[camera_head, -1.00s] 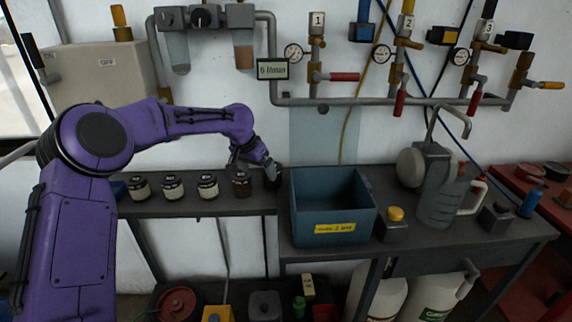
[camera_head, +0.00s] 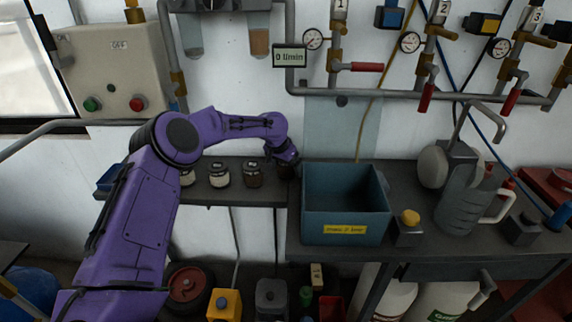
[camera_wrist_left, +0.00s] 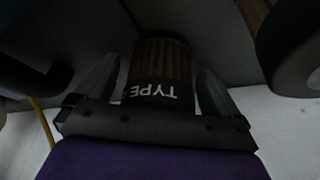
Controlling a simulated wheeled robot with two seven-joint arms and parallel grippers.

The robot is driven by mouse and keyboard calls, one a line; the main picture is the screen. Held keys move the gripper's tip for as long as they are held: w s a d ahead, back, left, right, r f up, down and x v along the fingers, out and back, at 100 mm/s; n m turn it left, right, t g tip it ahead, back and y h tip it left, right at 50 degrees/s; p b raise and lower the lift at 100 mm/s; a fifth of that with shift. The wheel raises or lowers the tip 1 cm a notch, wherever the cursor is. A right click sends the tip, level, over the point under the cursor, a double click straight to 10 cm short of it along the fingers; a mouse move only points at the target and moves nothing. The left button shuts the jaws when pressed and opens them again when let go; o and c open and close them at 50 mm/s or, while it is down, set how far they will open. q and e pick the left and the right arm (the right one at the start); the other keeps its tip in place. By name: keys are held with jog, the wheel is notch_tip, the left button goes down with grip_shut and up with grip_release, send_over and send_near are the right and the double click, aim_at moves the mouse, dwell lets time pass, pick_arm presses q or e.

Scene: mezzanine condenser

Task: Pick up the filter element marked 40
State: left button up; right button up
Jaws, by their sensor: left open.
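A row of filter elements stands on the left shelf. No number 40 is legible. My right gripper is not in view.
A blue open crate (camera_head: 345,239) with a yellow label stands just right of the gripper. A jug (camera_head: 462,205) and a yellow-capped block (camera_head: 408,232) are farther right. Pipes and valves with a red handle (camera_head: 366,67) run along the wall above.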

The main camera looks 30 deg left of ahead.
pick_arm(q)
jog(key=c, duration=1.1)
jog(key=shift+r, duration=0.1)
